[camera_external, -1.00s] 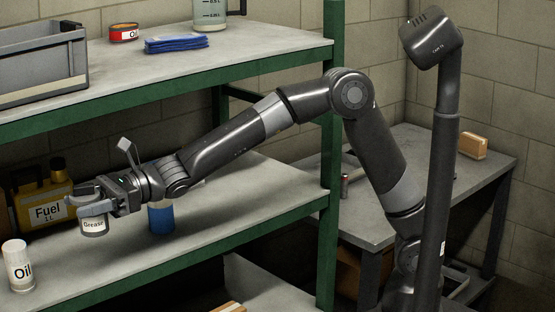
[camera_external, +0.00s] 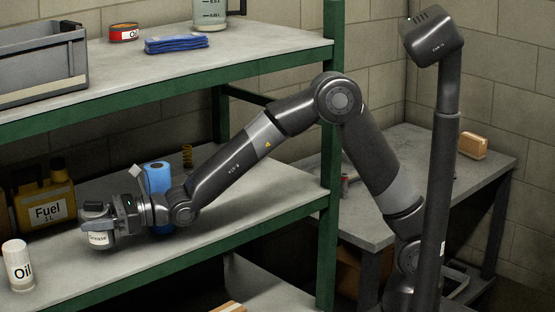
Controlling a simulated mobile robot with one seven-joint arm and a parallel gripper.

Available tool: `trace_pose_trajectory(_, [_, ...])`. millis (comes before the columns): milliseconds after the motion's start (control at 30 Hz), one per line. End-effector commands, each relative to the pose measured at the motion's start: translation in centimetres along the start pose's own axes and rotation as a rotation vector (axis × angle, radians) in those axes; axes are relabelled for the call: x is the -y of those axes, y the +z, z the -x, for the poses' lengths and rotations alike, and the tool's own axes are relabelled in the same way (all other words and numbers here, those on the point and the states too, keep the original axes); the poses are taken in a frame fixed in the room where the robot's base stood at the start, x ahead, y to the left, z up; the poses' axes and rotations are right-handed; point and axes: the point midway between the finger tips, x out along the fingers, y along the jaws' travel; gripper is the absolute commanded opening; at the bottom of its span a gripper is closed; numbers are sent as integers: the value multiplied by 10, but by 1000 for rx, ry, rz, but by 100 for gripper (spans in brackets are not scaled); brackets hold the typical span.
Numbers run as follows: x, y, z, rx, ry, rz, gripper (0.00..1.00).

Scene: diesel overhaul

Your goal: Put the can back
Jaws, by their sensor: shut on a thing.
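My gripper (camera_external: 97,222) is over the lower shelf (camera_external: 265,215) at its left part. It is shut on a small white-labelled Grease can (camera_external: 99,240), which is upright. The can's top is hidden by the fingers. The can is low, at or close to the shelf surface; I cannot tell whether it touches.
A white Oil can (camera_external: 18,266) stands at the front left. A blue roll (camera_external: 158,178) stands behind my wrist, near a brass spring (camera_external: 187,156). The upper shelf (camera_external: 270,47) overhangs. The lower shelf's right part is clear.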

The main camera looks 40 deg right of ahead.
Motion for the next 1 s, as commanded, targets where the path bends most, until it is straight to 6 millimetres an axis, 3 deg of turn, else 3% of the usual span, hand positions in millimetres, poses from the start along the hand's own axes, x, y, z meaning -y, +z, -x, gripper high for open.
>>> trace_pose_trajectory(200, [0, -30, 0, -2, 1, -1, 24])
trace_pose_trajectory(600, [0, -35, 0, 0, 1, -1, 24])
trace_pose_trajectory(633, [0, -35, 0, -1, 1, -1, 54])
trace_pose_trajectory(867, [0, -35, 0, -1, 1, -1, 72])
trace_pose_trajectory(1000, [0, -35, 0, -1, 1, 0, 74])
